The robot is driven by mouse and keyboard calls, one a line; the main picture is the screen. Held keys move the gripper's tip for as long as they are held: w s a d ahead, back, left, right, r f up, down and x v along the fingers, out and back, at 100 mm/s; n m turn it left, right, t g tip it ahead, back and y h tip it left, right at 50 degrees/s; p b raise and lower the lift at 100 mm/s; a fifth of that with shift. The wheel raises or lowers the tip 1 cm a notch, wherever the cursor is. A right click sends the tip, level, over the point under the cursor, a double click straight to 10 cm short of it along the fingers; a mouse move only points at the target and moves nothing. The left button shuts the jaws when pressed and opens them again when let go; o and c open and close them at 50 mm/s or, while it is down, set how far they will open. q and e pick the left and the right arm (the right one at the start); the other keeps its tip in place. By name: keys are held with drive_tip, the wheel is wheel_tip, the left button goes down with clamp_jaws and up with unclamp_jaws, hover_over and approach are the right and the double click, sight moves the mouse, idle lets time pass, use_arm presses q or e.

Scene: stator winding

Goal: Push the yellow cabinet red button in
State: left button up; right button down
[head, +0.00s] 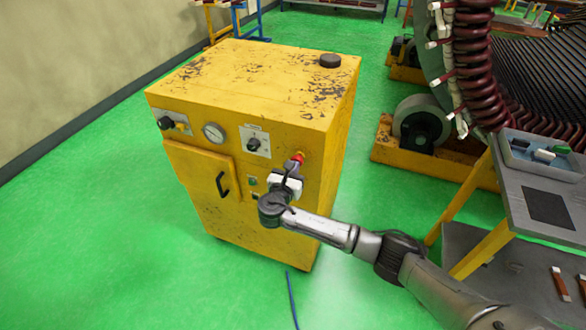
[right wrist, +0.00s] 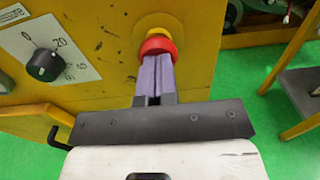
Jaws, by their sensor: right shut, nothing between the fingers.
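The yellow cabinet (head: 250,85) stands on the green floor, its paint chipped and scuffed. Its red button (head: 298,158) is on the upper right of the front panel. In the right wrist view the red button (right wrist: 158,46) sits on a yellow round base (right wrist: 155,27). My right gripper (head: 292,172) is at the front panel, just below the button. Its fingers (right wrist: 154,72) are shut together with nothing between them, and their tips overlap the button's lower edge in the picture. I cannot tell whether they touch it. My left gripper is in neither view.
The panel also has a gauge (head: 214,132), a dial (head: 254,142), a knob (head: 168,123) and a door handle (head: 222,184). A grey cart (head: 520,205) with a tray stands at the right, near the large stator (head: 500,60). A blue cable (head: 292,300) lies on the floor.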

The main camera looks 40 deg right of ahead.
drive_tip(key=shift+d+f, duration=0.3)
drive_tip(key=shift+d, duration=0.1)
drive_tip(key=p+v, duration=0.5)
drive_tip(key=v, duration=0.9)
drive_tip(key=shift+a+r, duration=0.25)
drive_tip(key=shift+a, duration=0.2)
drive_tip(key=shift+w, duration=0.1)
